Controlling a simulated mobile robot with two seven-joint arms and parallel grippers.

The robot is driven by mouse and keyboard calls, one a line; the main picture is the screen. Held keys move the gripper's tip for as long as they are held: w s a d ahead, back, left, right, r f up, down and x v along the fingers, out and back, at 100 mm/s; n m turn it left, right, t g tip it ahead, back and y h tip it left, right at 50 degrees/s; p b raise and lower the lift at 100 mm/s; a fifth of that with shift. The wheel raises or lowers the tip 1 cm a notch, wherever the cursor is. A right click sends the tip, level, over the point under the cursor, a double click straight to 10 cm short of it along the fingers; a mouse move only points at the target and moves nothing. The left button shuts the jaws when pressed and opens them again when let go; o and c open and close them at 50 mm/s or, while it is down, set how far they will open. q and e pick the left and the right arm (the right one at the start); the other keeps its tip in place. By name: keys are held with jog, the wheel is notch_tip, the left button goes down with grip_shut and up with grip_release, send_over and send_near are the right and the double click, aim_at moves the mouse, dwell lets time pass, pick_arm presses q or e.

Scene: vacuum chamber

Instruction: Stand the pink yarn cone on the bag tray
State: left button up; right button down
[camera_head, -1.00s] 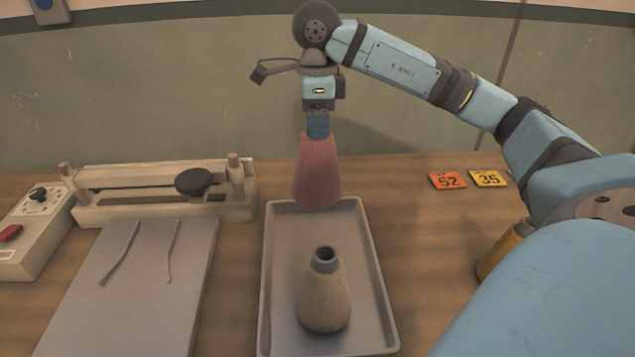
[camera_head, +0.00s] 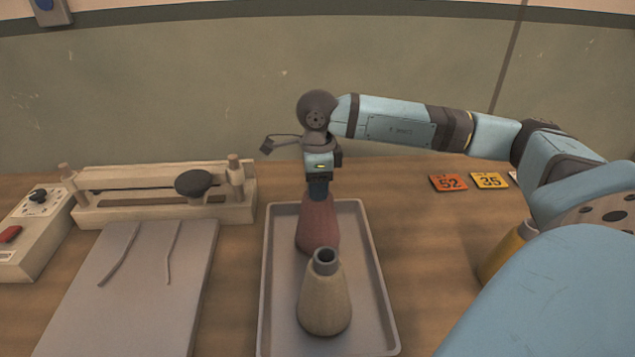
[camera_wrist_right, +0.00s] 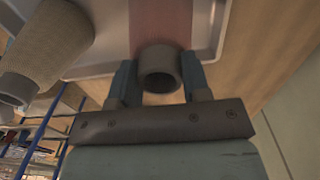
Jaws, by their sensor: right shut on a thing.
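The pink yarn cone (camera_head: 317,224) is upright at the far end of the grey bag tray (camera_head: 381,310). My right gripper (camera_head: 319,190) is shut on its narrow top from above. In the right wrist view the grey top ring of the pink cone (camera_wrist_right: 160,70) sits between the two fingers. The cone's base is at or just above the tray floor; I cannot tell if it touches. A beige yarn cone (camera_head: 325,300) stands on the tray in front and hides part of the pink cone's lower edge. My left gripper is not in view.
A bag sealer (camera_head: 165,195) with a grey plate (camera_head: 140,290) stands left of the tray. A control box (camera_head: 30,230) is at far left. Number tags, orange (camera_head: 448,183) and yellow (camera_head: 489,180), lie at the right. The table between tray and tags is clear.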

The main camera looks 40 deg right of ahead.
jog(key=shift+f, duration=0.15)
jog(key=c, duration=0.6)
grip_release()
notch_tip(320, 180, up, 12)
jog(key=shift+r, duration=0.25)
